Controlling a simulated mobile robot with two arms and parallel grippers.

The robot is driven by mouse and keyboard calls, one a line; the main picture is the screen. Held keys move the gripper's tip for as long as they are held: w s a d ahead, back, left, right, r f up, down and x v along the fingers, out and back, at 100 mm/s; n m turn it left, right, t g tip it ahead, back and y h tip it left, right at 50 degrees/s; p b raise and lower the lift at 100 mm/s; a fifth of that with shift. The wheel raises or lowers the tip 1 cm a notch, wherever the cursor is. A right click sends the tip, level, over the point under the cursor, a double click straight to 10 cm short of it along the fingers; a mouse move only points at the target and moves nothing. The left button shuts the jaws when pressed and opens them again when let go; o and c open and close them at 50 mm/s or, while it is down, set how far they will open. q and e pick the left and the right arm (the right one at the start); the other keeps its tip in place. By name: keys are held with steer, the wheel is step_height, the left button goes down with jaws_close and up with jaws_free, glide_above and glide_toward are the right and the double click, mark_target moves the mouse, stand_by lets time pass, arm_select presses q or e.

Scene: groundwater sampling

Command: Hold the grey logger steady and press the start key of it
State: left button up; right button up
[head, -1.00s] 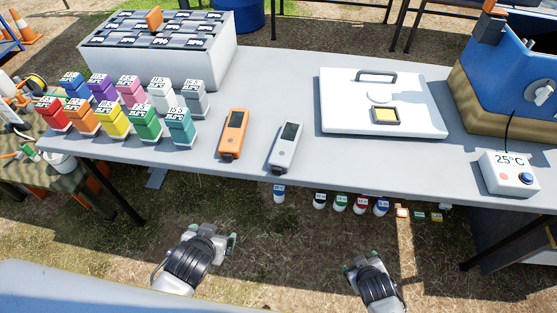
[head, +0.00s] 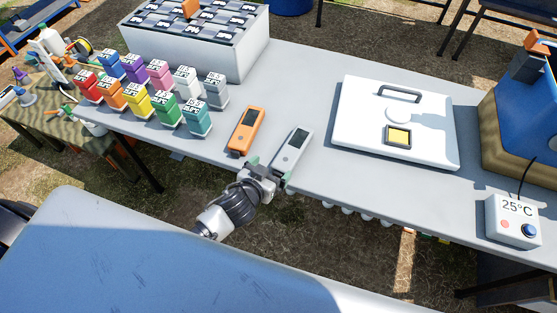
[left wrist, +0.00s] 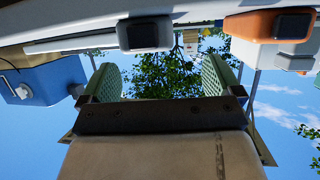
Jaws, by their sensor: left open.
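The grey logger (head: 293,150) lies on the table near its front edge, its dark screen facing up. Its start key is too small to make out clearly. My left gripper (head: 268,168) is open and empty at the table's front edge, close to the logger's near end. In the left wrist view, the grey logger's dark end (left wrist: 145,33) shows beyond the two spread green fingers (left wrist: 160,78), with nothing between them. My right gripper is not in view.
An orange logger (head: 245,130) lies just left of the grey one. Several coloured bottles (head: 137,100) stand further left. A white lidded case (head: 350,128) lies to the right, and a 25°C control box (head: 512,222) stands at the far right.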

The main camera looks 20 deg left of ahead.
mark_target(280, 161)
arm_select(q)
steer(key=x, duration=0.6)
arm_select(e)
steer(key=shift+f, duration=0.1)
arm_select(q)
steer(key=c, duration=1)
steer(key=shift+c, duration=0.2)
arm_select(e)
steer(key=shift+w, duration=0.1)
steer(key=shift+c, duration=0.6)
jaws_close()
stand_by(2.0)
